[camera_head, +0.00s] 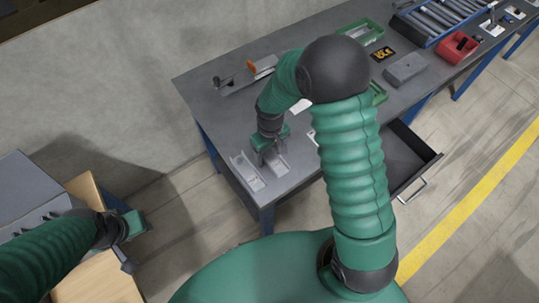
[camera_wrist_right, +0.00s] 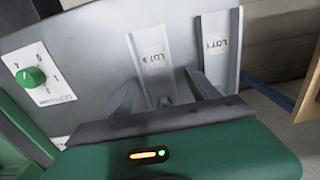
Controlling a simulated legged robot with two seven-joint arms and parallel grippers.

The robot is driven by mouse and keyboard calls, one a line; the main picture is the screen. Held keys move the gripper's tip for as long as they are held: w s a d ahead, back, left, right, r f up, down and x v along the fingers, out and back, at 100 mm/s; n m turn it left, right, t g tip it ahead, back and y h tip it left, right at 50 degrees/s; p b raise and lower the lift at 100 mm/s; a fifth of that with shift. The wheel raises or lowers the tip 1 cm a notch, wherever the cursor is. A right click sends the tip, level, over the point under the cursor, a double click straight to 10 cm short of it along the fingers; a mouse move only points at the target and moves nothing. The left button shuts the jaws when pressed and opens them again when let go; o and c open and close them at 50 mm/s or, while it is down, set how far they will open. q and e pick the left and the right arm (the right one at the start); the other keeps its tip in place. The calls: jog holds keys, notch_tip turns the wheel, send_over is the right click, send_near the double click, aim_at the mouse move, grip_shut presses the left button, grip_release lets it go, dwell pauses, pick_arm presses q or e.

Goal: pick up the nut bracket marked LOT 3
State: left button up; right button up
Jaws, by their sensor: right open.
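A light grey bracket with a label that seems to read LOT 3 (camera_wrist_right: 154,53) lies on the bench in the right wrist view. In the head view it is the right one of two brackets (camera_head: 278,167). My right gripper (camera_head: 268,157) is open just above it. In the wrist view the two fingers (camera_wrist_right: 163,100) stand on either side of its near part; I cannot tell whether they touch it. The second bracket, marked LOT 1 (camera_wrist_right: 217,50), lies to the right in the wrist view, and on the left in the head view (camera_head: 247,173). My left gripper (camera_head: 132,224) is far left, fingers unclear.
The grey bench (camera_head: 222,112) has bare room behind the gripper. A white panel with a green knob (camera_wrist_right: 33,76) is left in the wrist view. A grey block (camera_head: 405,69), red bin (camera_head: 456,47) and open drawer (camera_head: 408,157) are further right.

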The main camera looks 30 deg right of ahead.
jog(key=shift+a+r, duration=0.1)
jog(key=shift+a, duration=0.1)
jog(key=shift+c, duration=1.3)
jog(key=shift+s+d, duration=0.1)
jog(key=shift+d, duration=0.4)
jog(key=c, duration=1.2)
jog(key=shift+a, duration=0.15)
grip_shut()
